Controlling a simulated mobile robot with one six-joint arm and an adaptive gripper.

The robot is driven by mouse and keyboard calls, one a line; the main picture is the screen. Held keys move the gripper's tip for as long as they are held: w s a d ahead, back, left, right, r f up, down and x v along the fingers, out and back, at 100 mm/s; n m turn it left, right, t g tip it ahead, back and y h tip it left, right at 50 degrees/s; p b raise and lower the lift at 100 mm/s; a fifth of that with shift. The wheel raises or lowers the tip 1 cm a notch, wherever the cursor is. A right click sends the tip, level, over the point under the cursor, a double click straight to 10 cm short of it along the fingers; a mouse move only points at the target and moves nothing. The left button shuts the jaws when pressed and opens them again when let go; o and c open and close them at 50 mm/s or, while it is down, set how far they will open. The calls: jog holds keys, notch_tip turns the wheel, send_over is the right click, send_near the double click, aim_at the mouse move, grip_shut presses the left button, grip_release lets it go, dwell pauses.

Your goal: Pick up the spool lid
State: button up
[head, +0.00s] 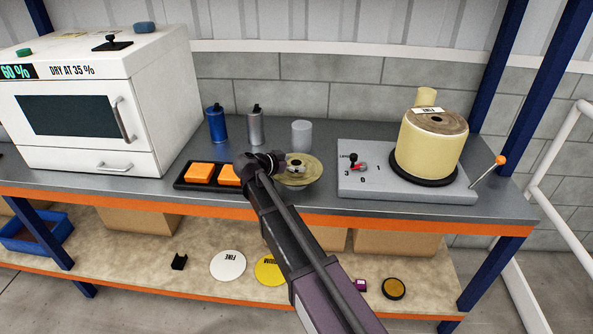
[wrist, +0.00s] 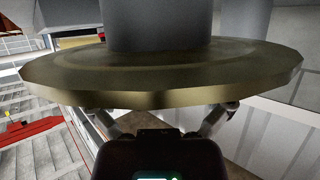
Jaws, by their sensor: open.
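The spool lid (head: 312,170) appears to be the flat olive-brass disc on the bench, with a small grey raised part at its centre. In the wrist view the disc (wrist: 160,88) spans nearly the whole width, seen close and almost edge-on, with a thick grey cylinder rising above it. My gripper (head: 280,162) is at the disc's left side in the head view and covers part of it. In the wrist view my gripper (wrist: 163,112) has its fingers spread apart, with the tips partly hidden by the disc's rim. I cannot tell whether they touch it.
A black tray (head: 180,184) with orange blocks lies just left. A blue canister (head: 216,124), a grey canister (head: 255,127) and a pale cylinder (head: 301,135) stand behind. A large yellow spool (head: 431,147) sits on a grey lever base (head: 395,188) to the right. A white oven (head: 95,100) stands left.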

aim_at(296, 162)
jog(key=shift+w+d+f, duration=0.2)
jog(key=shift+w+d, duration=0.15)
dwell(0.3)
jog(key=c, duration=1.1)
jog(key=shift+r, duration=0.15)
notch_tip(296, 162, up, 3)
jog(key=p, duration=0.3)
jog(key=shift+r, duration=0.1)
jog(key=s+d+p, duration=0.1)
jog(key=s+d, duration=0.1)
jog(key=s, duration=0.5)
jog(key=s+d+r+p, duration=0.1)
jog(key=s+d, duration=0.1)
jog(key=s, duration=0.6)
jog(key=shift+s+d+r, duration=0.15)
jog(key=shift+s+r, duration=0.1)
jog(key=shift+r, duration=0.05)
